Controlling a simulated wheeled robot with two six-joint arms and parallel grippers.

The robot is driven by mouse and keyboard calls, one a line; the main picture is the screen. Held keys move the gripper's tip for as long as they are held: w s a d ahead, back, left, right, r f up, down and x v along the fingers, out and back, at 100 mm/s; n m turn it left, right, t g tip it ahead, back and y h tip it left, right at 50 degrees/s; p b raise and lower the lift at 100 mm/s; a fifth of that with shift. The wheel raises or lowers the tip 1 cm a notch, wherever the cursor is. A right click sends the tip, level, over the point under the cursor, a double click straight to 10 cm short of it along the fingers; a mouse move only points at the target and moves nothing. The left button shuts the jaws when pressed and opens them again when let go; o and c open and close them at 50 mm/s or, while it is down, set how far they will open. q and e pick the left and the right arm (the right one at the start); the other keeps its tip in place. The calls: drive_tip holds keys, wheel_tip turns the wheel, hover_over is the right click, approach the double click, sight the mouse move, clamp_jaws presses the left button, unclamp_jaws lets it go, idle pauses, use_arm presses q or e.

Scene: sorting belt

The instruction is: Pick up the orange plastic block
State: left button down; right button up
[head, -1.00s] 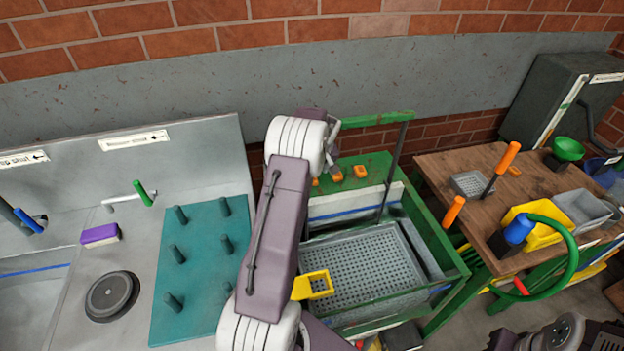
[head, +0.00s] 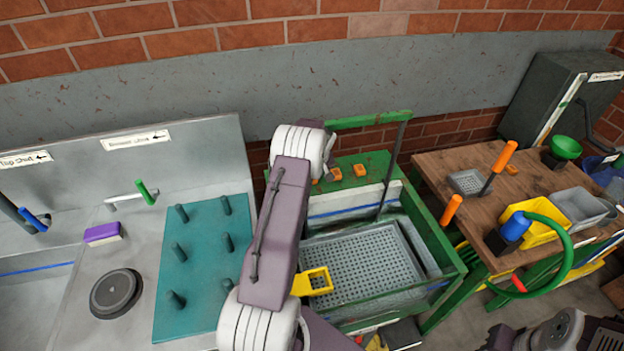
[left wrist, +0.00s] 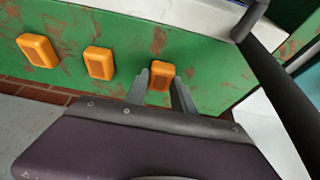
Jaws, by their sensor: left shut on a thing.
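Three orange plastic blocks are in a row on a green ledge. In the left wrist view they are a left block (left wrist: 38,50), a middle block (left wrist: 99,62) and a right block (left wrist: 159,72). My left gripper (left wrist: 161,82) has its two grey fingers on either side of the right block and is shut on it. The block still appears to be at the ledge. In the head view two blocks (head: 360,170) (head: 336,174) show clearly, and another (head: 315,181) is partly hidden by my left arm. My left fingertips are hidden there. My right gripper is not clearly visible.
A grey perforated tray (head: 365,265) lies in the green frame (head: 440,245) below the ledge. A dark upright post (head: 393,170) stands close by. A yellow scoop-like part (head: 316,281) is beside my arm. A wooden bench (head: 450,175) with tools is at the right.

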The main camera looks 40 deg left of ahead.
use_arm(q)
wheel_tip(320, 180, up, 4)
drive_tip(key=shift+w+r+b, duration=0.1)
drive_tip(key=shift+b, duration=0.35)
drive_tip(key=w+d+r, duration=0.6)
drive_tip(key=d, duration=0.3)
drive_tip(key=shift+w+d+r, duration=0.2)
drive_tip(key=shift+w+r, duration=0.15)
drive_tip(key=shift+w, duration=0.1)
